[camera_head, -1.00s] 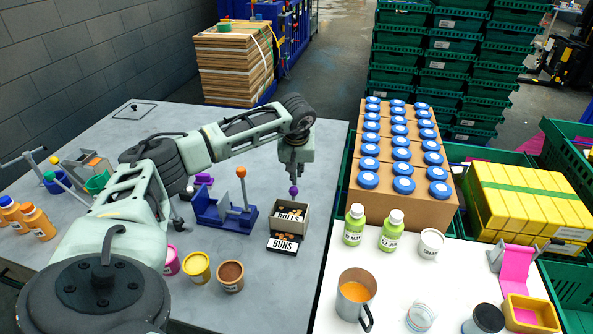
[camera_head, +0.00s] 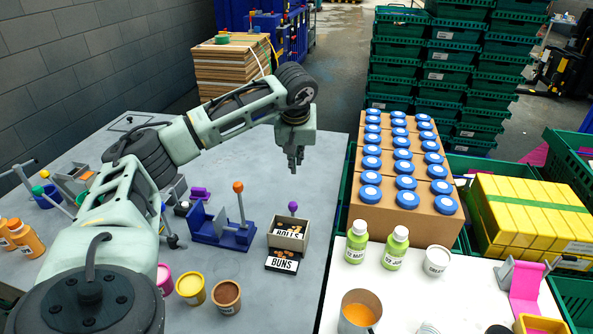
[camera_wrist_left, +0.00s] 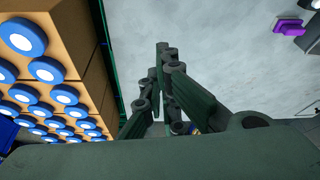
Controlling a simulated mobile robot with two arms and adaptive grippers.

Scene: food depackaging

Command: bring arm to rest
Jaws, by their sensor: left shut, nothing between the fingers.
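My left arm comes in from the left in the head view, and its gripper (camera_head: 295,160) hangs fingers down above the grey table, behind the bun box. It is shut and empty. In the left wrist view the gripper (camera_wrist_left: 163,60) shows its fingers closed together over bare grey surface. The small box labelled "ROLLS" and "BUNS" (camera_head: 289,234) stands on the table in front of the gripper, with a purple ball-topped piece (camera_head: 293,207) at its back. The gripper is apart from both. My right gripper is not in view.
A blue fixture with an orange-knobbed lever (camera_head: 239,188) stands left of the box. A carton of blue-capped items (camera_head: 405,215) is to the right; its blue caps (camera_wrist_left: 45,70) fill the left of the wrist view. The table (camera_head: 215,165) has free room around the gripper.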

